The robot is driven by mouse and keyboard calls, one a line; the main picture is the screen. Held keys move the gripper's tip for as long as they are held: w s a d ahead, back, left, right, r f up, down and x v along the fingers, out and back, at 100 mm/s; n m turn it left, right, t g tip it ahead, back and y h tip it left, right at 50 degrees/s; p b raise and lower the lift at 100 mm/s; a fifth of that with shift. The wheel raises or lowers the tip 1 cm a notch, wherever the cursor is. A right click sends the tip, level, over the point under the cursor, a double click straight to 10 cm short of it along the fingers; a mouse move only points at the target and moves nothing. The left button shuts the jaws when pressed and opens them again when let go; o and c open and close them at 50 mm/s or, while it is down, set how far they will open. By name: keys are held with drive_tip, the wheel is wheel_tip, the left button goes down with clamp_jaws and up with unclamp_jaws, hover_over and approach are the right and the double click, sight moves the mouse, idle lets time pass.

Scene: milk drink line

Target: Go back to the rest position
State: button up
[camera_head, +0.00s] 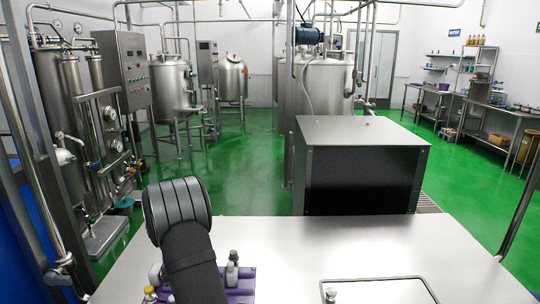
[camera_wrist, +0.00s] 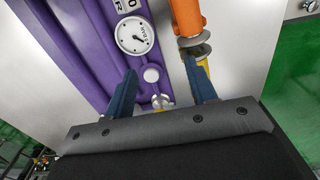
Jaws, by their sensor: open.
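My gripper (camera_wrist: 160,64) shows in the wrist view with its two blue fingers spread apart. No thing touches both fingers. Between and beyond them is a purple device (camera_wrist: 88,42) with a round white dial (camera_wrist: 135,36), a white round button (camera_wrist: 151,75) and a small metal knob (camera_wrist: 161,101). An orange cylinder (camera_wrist: 188,17) with metal discs below it is beyond the right finger. In the head view, my dark arm stands over the table's front left part and the gripper itself is hidden. Part of the purple device (camera_head: 240,284) shows beside the arm.
A steel table (camera_head: 300,245) fills the front, largely bare in the middle. A dark-fronted metal box (camera_head: 362,180) stands behind it. A thin metal frame (camera_head: 375,281) is at the front right. Steel tanks (camera_head: 175,85) and a bench (camera_head: 495,108) are farther off on the green floor.

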drive_tip(key=shift+w+a+f, duration=0.25)
drive_tip(key=shift+w+f, duration=0.05)
drive_tip(key=shift+w, duration=0.2)
drive_tip(key=shift+w+a+f, duration=0.25)
drive_tip(key=shift+w, duration=0.25)
